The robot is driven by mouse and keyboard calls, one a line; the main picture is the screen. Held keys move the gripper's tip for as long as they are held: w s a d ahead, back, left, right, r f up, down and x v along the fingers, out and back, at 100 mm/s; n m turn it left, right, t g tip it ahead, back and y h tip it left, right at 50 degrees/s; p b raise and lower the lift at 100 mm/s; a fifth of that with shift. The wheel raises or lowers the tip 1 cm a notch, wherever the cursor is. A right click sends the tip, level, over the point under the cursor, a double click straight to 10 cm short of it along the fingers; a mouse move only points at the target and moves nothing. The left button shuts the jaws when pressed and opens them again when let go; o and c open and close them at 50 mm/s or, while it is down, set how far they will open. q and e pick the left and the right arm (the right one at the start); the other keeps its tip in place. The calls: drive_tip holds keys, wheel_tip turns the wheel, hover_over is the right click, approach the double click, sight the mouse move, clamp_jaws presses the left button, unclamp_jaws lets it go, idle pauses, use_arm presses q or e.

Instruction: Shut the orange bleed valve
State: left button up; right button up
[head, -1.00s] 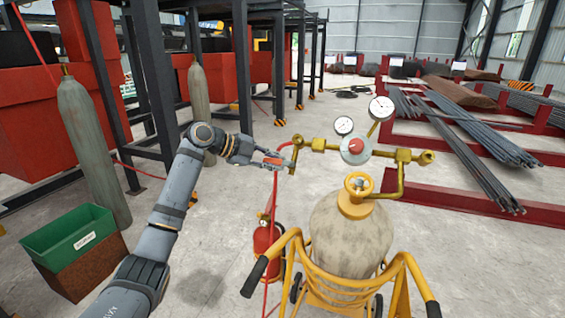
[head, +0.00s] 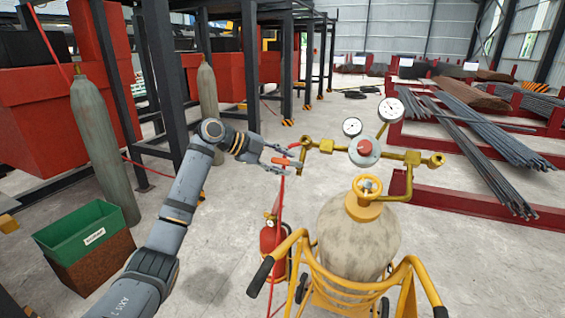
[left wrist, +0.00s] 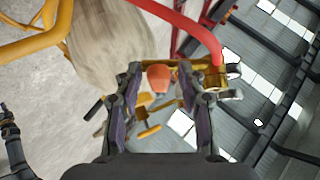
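The orange bleed valve handle (head: 281,161) is at the left end of the brass manifold (head: 325,145), above the gas cylinder (head: 357,238). My left gripper (head: 288,161) is open at that end, its two fingers spread above and below the orange handle. In the left wrist view my left gripper (left wrist: 168,88) shows open, with the orange handle (left wrist: 158,77) between the fingers and apart from both. A brass fitting (left wrist: 215,80) with a red hose is close by the right-hand finger; I cannot tell whether they touch. My right gripper is not in view.
The cylinder stands in a yellow trolley (head: 345,291). Two gauges (head: 390,109) stand above the manifold. A red hose (head: 281,205) hangs below the manifold's left end, near a red extinguisher (head: 269,247). A green bin (head: 88,238) is at left. Floor between is clear.

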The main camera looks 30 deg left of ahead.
use_arm(q)
drive_tip(key=shift+s+a+r, duration=0.1)
drive_tip(key=v, duration=1.1)
drive_tip(key=shift+s+r, duration=0.15)
drive_tip(key=shift+s, duration=0.1)
drive_tip(key=shift+a, duration=0.2)
